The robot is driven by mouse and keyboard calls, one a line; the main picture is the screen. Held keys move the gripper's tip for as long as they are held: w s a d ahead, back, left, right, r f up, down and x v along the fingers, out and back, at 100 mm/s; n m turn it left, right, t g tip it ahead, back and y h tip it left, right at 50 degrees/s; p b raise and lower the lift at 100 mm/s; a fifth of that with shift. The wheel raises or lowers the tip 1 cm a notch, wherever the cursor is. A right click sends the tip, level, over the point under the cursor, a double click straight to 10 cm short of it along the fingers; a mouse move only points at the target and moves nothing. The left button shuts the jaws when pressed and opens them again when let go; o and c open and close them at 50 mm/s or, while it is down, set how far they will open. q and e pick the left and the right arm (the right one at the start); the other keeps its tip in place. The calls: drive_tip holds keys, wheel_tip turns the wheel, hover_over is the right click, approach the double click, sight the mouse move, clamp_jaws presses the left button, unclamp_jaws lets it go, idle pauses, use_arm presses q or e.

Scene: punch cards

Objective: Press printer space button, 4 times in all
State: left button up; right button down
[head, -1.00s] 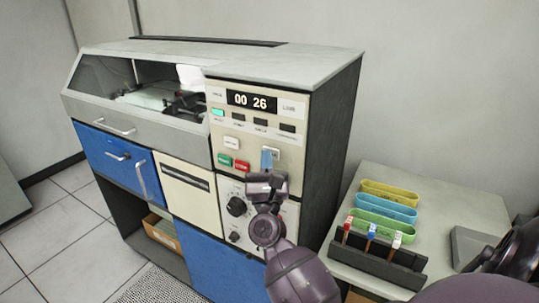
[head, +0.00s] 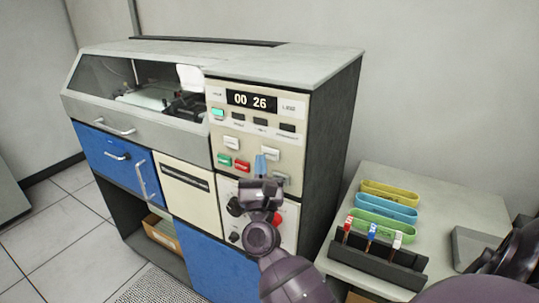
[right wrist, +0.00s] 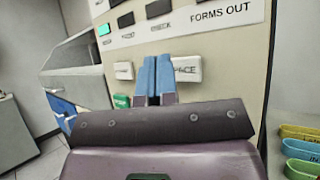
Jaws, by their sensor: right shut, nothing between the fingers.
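The cream printer panel (head: 215,178) faces me, and its display (head: 251,100) reads 00 26. The white space button (head: 270,153) is on the right side of the panel; in the right wrist view the button (right wrist: 188,70) shows the letters "PACE", its left end hidden behind my fingers. My right gripper (head: 260,164) is shut and empty, its blue fingertips just below and left of the button. In the right wrist view the fingertips (right wrist: 155,76) overlap the button's left end. I cannot tell whether they touch it. My left gripper is not in view.
Another white button (head: 231,143), a green button (head: 224,160) and a red button (head: 242,166) sit left of the space button. Dark knobs are below, partly behind my gripper. A side table (head: 450,192) at right holds coloured trays and a black rack (head: 375,258).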

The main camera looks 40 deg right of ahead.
drive_tip(key=a, duration=0.1)
drive_tip(key=s+a, duration=0.1)
drive_tip(key=a, duration=0.2)
drive_tip(key=shift+s, duration=0.35)
drive_tip(key=shift+d, duration=0.1)
idle(0.4)
idle(0.8)
idle(0.7)
drive_tip(key=shift+f+b, duration=0.1)
drive_tip(key=shift+b, duration=0.2)
